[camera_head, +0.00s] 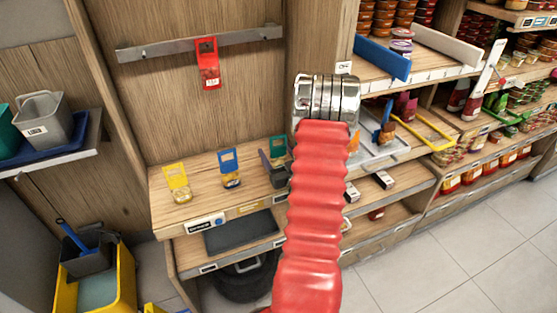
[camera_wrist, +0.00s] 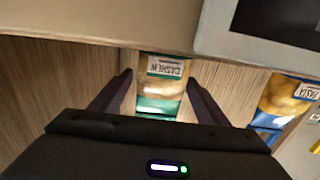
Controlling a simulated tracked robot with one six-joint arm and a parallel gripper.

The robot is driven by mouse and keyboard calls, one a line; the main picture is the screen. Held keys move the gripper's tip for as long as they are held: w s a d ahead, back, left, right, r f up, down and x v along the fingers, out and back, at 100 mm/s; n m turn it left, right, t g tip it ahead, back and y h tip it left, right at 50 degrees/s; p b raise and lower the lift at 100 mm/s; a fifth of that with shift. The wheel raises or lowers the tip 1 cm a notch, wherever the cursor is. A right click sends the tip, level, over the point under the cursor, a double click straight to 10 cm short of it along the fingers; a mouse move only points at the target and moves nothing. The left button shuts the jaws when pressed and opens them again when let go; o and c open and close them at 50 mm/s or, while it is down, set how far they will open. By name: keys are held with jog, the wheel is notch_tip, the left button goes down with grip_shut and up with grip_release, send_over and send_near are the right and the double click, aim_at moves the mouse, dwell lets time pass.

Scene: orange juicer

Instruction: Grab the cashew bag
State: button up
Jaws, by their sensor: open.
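The cashew bag (camera_wrist: 162,85) is clear with pale contents, a white label reading CASHEW and a green part. It appears upside down in the wrist view, lined up between the two dark fingers of my gripper (camera_wrist: 158,74). The gripper is open, with gaps on both sides of the bag. I cannot tell how far the bag lies beyond the fingertips. In the head view a green-topped bag (camera_head: 276,152) stands on the wooden shelf, partly hidden by my red arm; it looks like the same bag.
A blue pasta bag (camera_wrist: 287,100) is to the right in the wrist view. In the head view, a blue-topped bag (camera_head: 229,168) and a yellow-topped bag (camera_head: 177,182) stand on the shelf (camera_head: 205,208). A red bag (camera_head: 207,64) hangs from a metal rail (camera_head: 160,50) above.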

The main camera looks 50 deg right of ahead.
jog(key=shift+x, duration=1.15)
jog(key=c, duration=1.1)
jog(key=shift+c, duration=0.2)
notch_tip(320, 180, up, 10)
dwell(0.3)
